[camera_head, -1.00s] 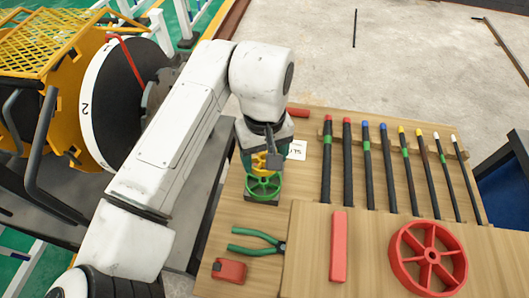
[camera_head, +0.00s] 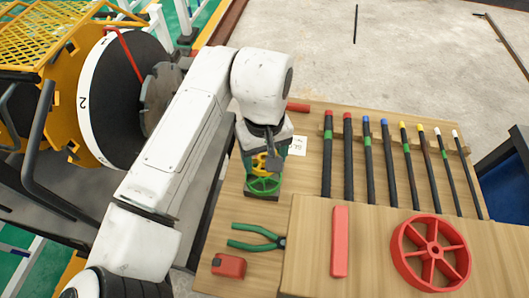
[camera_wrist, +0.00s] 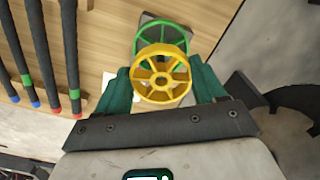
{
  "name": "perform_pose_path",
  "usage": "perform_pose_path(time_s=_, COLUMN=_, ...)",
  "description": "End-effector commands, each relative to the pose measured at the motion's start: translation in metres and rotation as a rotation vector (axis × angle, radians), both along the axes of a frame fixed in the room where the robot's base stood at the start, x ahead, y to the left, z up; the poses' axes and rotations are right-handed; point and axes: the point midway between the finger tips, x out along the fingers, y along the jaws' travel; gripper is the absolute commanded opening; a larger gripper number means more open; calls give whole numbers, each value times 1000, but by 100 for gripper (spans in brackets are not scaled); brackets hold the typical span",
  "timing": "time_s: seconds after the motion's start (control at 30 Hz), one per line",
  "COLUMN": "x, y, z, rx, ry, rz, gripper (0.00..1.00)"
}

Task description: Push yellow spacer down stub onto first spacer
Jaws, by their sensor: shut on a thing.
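The yellow spacer (camera_wrist: 160,76) is a spoked wheel held between the green fingers of my gripper (camera_wrist: 160,88) in the wrist view. In the head view the yellow spacer (camera_head: 262,163) is partly hidden by my wrist and gripper (camera_head: 268,160). The first spacer is a green spoked wheel (camera_head: 263,185) on a dark base on the bench, just below the yellow one. In the wrist view the green spacer (camera_wrist: 152,36) shows partly behind the yellow one. The stub is hidden, so I cannot tell whether the two spacers touch.
Several dark bars with coloured tips (camera_head: 366,160) lie in a rack to the right. Green-handled pliers (camera_head: 255,237), a red box (camera_head: 229,265), a red bar (camera_head: 339,242) and a large red wheel (camera_head: 430,252) lie nearer. A white card (camera_head: 298,145) is beside my gripper.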

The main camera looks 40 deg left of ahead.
Motion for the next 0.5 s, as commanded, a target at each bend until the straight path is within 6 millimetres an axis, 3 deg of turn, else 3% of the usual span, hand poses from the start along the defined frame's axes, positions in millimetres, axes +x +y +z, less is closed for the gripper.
perform_pose_path(time_s=0.5, x=0, y=0, z=-12, rx=0, ry=0, rz=0, gripper=33)
